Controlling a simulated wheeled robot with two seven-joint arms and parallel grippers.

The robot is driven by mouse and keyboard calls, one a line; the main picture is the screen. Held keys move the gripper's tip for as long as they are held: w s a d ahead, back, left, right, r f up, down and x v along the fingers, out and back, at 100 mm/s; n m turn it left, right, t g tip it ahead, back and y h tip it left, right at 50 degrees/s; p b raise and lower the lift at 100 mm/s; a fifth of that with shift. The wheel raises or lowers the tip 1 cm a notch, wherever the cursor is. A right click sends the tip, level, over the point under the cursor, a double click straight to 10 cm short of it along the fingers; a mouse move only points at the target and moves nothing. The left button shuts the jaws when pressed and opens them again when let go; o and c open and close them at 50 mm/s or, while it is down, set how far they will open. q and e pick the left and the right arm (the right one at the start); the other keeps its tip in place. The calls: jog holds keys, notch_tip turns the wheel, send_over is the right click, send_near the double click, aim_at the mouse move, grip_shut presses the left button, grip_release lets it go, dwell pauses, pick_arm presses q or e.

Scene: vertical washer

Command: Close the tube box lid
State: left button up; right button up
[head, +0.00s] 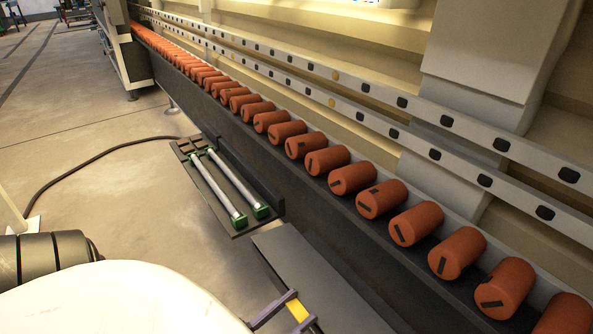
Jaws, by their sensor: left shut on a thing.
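The tube box (190,155) is a low dark box on the floor, left of centre. It is open on top, and two silvery tubes (231,180) with green ends lie side by side in it. A flat dark grey panel, which looks like the lid (318,270), lies just nearer than the open part and leaves the tubes uncovered. My left gripper (297,311) is at the bottom edge, its purple fingers on either side of a yellow piece at the panel's near left side. It appears shut on the lid there. My right gripper is out of view.
A long dark rail with a row of orange rollers (381,199) runs diagonally along the right of the box, close to the panel. A pale machine wall stands behind it. A black cable (85,161) lies on the floor to the left, where the floor is mostly clear.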

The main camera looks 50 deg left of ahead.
pick_arm(q)
jog(key=shift+s+f, duration=0.1)
jog(key=shift+f, duration=0.4)
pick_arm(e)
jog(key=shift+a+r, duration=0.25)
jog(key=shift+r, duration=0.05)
pick_arm(q)
jog(key=shift+t, duration=0.3)
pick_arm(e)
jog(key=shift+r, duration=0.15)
pick_arm(q)
jog(key=shift+r, duration=0.1)
jog(key=o, duration=1.5)
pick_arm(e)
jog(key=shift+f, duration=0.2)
